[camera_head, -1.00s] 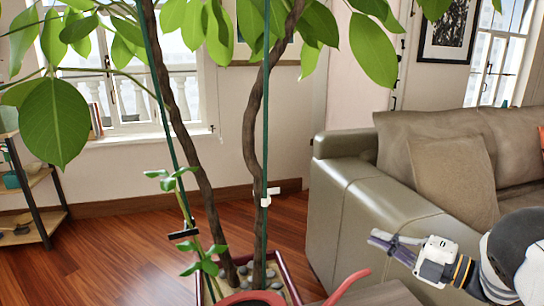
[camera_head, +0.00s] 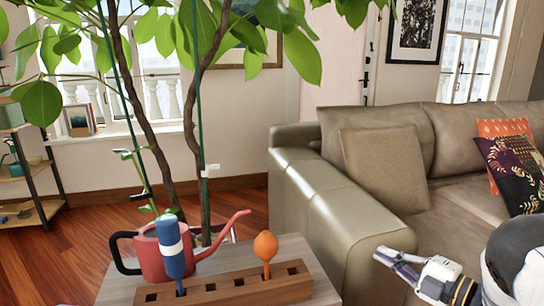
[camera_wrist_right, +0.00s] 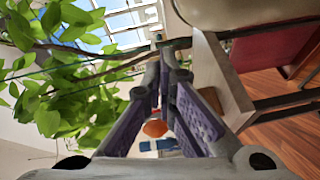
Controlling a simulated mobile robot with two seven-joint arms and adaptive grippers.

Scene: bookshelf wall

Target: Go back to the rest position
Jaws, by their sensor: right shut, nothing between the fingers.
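My right gripper (camera_head: 384,256) is at the lower right of the head view, in front of the sofa arm. Its fingers are shut and hold nothing. In the right wrist view the purple-padded fingers (camera_wrist_right: 164,62) come together at the tips. My right forearm reaches in from the lower right corner. My left gripper is not in view.
A side table (camera_head: 262,249) bears a red watering can (camera_head: 150,255) and a wooden block (camera_head: 228,288) holding a blue-handled tool (camera_head: 172,247) and an orange-topped tool (camera_head: 265,247). A beige sofa (camera_head: 340,215) fills the right. A potted tree (camera_head: 192,120) stands behind the table.

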